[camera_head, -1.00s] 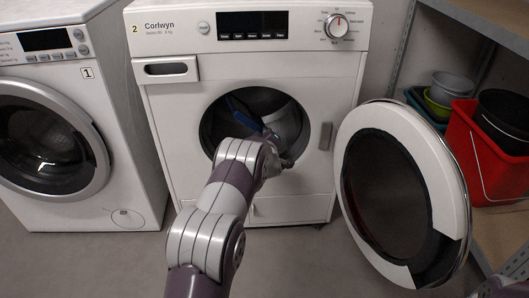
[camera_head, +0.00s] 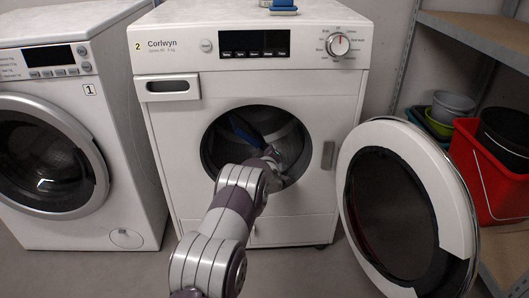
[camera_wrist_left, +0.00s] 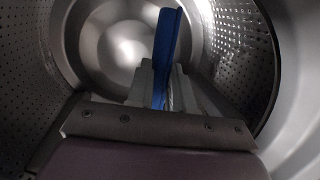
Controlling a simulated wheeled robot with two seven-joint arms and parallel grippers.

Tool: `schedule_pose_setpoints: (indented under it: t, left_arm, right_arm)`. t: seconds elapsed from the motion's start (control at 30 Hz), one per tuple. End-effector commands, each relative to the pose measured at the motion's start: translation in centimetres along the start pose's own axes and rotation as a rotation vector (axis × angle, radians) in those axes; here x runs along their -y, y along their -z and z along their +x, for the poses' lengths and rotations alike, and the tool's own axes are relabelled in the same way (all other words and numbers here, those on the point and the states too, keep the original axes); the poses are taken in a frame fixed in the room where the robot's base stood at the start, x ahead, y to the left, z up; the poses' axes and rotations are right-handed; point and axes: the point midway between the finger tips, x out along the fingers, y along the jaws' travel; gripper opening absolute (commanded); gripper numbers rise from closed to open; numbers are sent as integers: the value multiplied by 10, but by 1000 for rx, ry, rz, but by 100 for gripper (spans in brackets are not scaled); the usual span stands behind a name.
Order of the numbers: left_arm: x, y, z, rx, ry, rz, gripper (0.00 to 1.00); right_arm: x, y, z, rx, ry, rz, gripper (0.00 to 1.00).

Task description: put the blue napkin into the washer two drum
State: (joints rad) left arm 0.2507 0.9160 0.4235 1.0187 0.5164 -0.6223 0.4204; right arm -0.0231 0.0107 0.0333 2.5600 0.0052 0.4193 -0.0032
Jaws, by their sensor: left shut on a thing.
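The washer two (camera_head: 170,110), marked 2, stands in the middle of the head view with its round door (camera_head: 395,205) swung open to the right. My left arm reaches into its drum (camera_head: 285,135). The blue napkin (camera_head: 244,130) shows inside the drum opening in the head view. In the left wrist view the napkin (camera_wrist_left: 166,50) stands up between the fingers of my left gripper (camera_wrist_left: 160,88), which is shut on it. The perforated drum wall (camera_wrist_left: 245,60) surrounds the gripper on both sides. My right gripper is not in view.
Washer one (camera_head: 130,190), its door shut, stands at the left. A blue and white item (camera_head: 283,5) lies on top of washer two. At the right, a shelf (camera_head: 480,40) holds a red bucket (camera_head: 480,170) and several tubs.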

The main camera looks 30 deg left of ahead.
Motion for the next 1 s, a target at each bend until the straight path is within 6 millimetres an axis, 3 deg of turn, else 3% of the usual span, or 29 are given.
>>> schedule_pose_setpoints:
  t: [0.57,0.6,0.67,1.0]
  left_arm:
    - [17,-17,5,0,0,1,0]
    - [16,-16,5,0,-1,1,34]
    - [16,-16,5,0,0,0,51]
    - [14,-14,-1,2,1,1,51]
  right_arm:
    - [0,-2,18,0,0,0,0]
    - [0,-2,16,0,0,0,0]
    - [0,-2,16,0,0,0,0]
    - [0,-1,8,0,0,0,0]
